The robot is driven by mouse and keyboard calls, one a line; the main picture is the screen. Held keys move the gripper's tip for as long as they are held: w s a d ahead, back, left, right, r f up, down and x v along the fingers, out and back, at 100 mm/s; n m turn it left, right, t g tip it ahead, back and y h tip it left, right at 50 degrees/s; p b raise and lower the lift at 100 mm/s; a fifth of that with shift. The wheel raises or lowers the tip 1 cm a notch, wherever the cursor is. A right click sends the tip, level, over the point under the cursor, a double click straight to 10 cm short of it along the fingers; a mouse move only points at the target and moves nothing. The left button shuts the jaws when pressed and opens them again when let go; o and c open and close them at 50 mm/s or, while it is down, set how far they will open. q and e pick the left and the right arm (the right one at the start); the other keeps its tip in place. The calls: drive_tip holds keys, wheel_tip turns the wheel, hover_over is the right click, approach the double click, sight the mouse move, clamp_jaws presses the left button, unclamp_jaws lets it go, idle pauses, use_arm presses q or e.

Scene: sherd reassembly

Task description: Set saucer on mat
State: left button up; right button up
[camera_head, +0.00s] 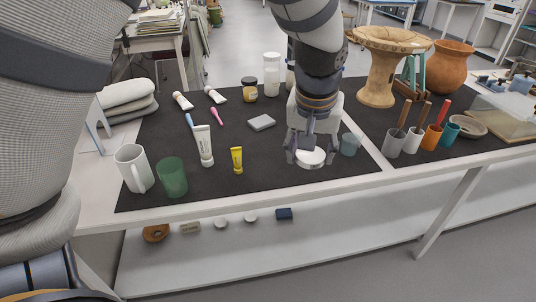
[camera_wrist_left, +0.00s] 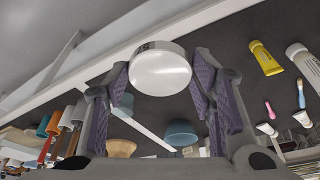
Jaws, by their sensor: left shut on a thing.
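A small white saucer-like disc (camera_head: 311,156) is in my left gripper (camera_head: 310,149), above the front part of the dark mat (camera_head: 270,165). In the left wrist view the same disc (camera_wrist_left: 160,72) shows a pale flat face and a shiny side, with a purple-padded finger on each side. The left gripper (camera_wrist_left: 162,75) is shut on it. Whether the disc touches the mat is hard to tell. My right gripper is not in view.
A bluish glass (camera_head: 349,145) stands just right of the gripper. A grey block (camera_head: 261,122) and a yellow tube (camera_head: 237,160) lie to the left. A white mug (camera_head: 131,170) and a green cup (camera_head: 172,177) stand at the front left. Mat between tube and gripper is clear.

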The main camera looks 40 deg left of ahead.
use_arm(q)
drive_tip(key=w+a+f+b, duration=0.2)
drive_tip(key=w+a+f, duration=0.3)
drive_tip(key=w+a, duration=0.1)
hover_over(290, 166)
drive_tip(key=s, duration=0.1)
drive_tip(key=f, duration=0.4)
drive_tip(key=shift+s+d+f, duration=0.15)
drive_tip(key=shift+d+f, duration=0.1)
drive_tip(key=shift+d, duration=0.1)
drive_tip(key=shift+s+b+x, duration=0.1)
drive_tip(key=shift+b+x, duration=0.1)
drive_tip(key=shift+x, duration=0.65)
drive_tip(key=shift+s+b+x, duration=0.15)
drive_tip(key=shift+b+x, duration=0.05)
drive_tip(key=shift+x, duration=0.6)
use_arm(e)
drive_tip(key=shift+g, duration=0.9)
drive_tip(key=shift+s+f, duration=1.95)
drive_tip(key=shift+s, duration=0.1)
use_arm(q)
drive_tip(key=shift+f, duration=0.15)
drive_tip(key=shift+f, duration=0.15)
drive_tip(key=o, duration=1.2)
